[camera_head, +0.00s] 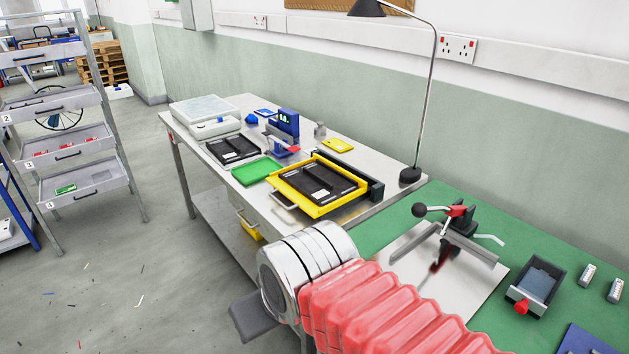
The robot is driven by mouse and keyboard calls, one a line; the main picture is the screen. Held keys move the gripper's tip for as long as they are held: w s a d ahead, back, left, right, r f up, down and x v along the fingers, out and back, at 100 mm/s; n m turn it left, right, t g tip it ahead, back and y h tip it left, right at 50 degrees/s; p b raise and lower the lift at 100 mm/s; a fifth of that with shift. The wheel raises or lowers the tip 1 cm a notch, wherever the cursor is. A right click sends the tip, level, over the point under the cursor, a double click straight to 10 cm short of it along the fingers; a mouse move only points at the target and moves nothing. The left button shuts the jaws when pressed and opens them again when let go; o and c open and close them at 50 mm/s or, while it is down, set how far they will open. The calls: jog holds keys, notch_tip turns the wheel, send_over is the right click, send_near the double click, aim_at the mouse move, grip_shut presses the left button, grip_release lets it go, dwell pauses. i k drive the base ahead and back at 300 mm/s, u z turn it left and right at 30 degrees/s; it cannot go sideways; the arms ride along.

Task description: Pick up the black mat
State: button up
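Two flat black pieces could be the black mat, and I cannot tell which it is. One black piece (226,147) with pale patches lies on the grey bench, left of the green tray. The other black piece (322,181), also with pale marks, lies inside a yellow tray (284,188) nearer to me. My arm, with a red ribbed sleeve and a silver end, reaches in from the bottom. A dark grey part of my gripper (253,318) shows below the silver end, in front of the bench and apart from both black pieces. Its fingertips are not clearly visible.
A green tray (258,171), a blue device (285,128), a white box (204,111) and a yellow pad (337,145) share the bench. A lamp (410,175) stands at its right end. A green worktop (458,201) holds a clamp (458,222). Floor at left is mostly clear.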

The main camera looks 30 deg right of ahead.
aim_at(320, 183)
jog(key=i, duration=0.95)
